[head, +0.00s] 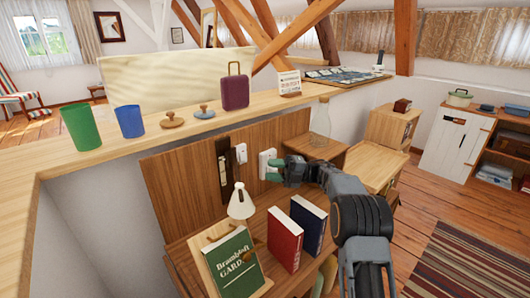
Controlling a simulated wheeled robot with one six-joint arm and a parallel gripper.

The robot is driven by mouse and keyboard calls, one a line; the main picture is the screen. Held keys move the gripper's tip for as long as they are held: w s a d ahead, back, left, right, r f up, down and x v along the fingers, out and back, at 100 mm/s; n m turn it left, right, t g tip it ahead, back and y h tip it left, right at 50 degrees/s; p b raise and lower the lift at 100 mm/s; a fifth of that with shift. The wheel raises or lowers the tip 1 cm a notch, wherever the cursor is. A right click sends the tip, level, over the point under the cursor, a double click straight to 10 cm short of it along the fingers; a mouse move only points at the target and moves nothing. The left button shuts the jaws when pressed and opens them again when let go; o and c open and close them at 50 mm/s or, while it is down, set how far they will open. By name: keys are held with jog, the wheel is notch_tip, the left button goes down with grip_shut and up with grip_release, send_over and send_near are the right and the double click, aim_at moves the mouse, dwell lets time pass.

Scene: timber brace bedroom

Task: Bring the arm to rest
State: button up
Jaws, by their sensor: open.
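My arm reaches in from the lower right of the head view, bent at a dark joint above the wooden desk. My gripper (275,169) is at its end, pointing left toward the upright wooden back panel (180,190). It is open and I see nothing between its fingers. The fingers are small here and overlap a white wall plate (267,158) on the panel. I cannot tell whether they touch it.
A glass bottle (320,122) is behind the arm. The ledge holds cups and a purple suitcase (235,92).

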jog(key=w+d+f+m+t+h, duration=0.2)
jog(key=w+m+t+h, duration=0.1)
jog(key=w+m+t, duration=0.3)
jog(key=w+d+f+m+t+h, duration=0.25)
jog(key=w+m+t+h, duration=0.2)
jog(key=m+t, duration=0.35)
jog(key=s+d+m+h+p, duration=0.45)
jog(key=d+m+h, duration=0.55)
jog(key=m+h, duration=0.3)
jog(key=s+a+r+m+g+p, duration=0.1)
jog(key=s+r+m+g+p, duration=0.15)
jog(key=s, duration=0.75)
jog(key=s+r+m+g+p, duration=0.1)
jog(key=s+m+g+p, duration=0.2)
jog(key=s, duration=0.6)
jog(key=s+a+r+m+g+p, duration=0.1)
jog(key=s+m+g+p, duration=0.2)
jog(key=s, duration=0.7)
jog(key=s+a+r+p, duration=0.3)
jog(key=s+r+p, duration=0.1)
jog(key=s+r, duration=0.4)
jog(key=shift+a+r+m+y+p, duration=0.25)
jog(key=shift+r+m+y+p, duration=0.1)
jog(key=shift+r, duration=0.55)
jog(key=shift+s+g, duration=0.1)
jog(key=shift+g, duration=0.15)
